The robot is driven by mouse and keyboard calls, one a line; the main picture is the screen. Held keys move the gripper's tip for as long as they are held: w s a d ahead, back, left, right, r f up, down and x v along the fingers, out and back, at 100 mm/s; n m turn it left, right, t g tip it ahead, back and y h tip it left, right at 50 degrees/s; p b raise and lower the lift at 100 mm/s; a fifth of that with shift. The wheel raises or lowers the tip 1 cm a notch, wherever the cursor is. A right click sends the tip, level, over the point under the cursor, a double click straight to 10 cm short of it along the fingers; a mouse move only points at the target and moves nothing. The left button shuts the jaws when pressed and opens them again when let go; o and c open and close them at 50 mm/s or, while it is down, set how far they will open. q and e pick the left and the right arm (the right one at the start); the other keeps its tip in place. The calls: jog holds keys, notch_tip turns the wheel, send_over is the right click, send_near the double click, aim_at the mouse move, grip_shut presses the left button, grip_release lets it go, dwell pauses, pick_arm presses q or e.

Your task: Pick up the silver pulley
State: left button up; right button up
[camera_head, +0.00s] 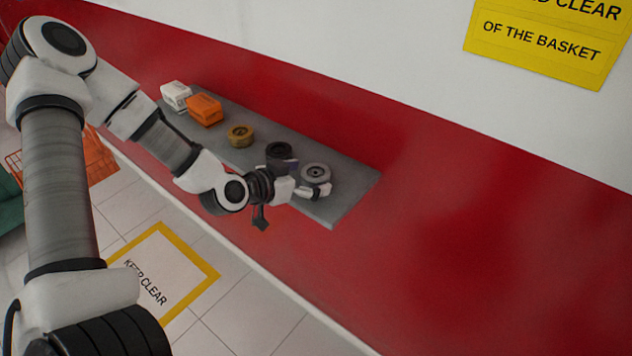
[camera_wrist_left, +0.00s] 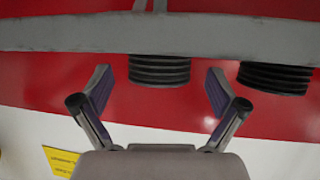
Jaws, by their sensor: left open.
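The silver pulley (camera_head: 316,172) sits on the grey shelf (camera_head: 350,190), near its right end. My left gripper (camera_head: 306,180) is open at the shelf's front edge, close beside the silver pulley. In the left wrist view, which appears upside down, the ribbed side of the silver pulley (camera_wrist_left: 160,70) shows ahead, between the two open fingers (camera_wrist_left: 160,88) and beyond their tips. I see no clear contact. My right gripper is in neither view.
A black pulley (camera_head: 279,150) stands just left of the silver one; it also shows in the left wrist view (camera_wrist_left: 275,77). Farther left are a gold pulley (camera_head: 240,134), an orange box (camera_head: 204,109) and a white box (camera_head: 176,95). A red wall backs the shelf.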

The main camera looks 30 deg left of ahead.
pick_arm(q)
jog(key=shift+x, duration=1.25)
jog(key=shift+d, duration=0.1)
jog(key=shift+s+r, duration=0.1)
jog(key=c, duration=1.6)
jog(key=shift+c, duration=0.2)
jog(key=shift+r, duration=0.1)
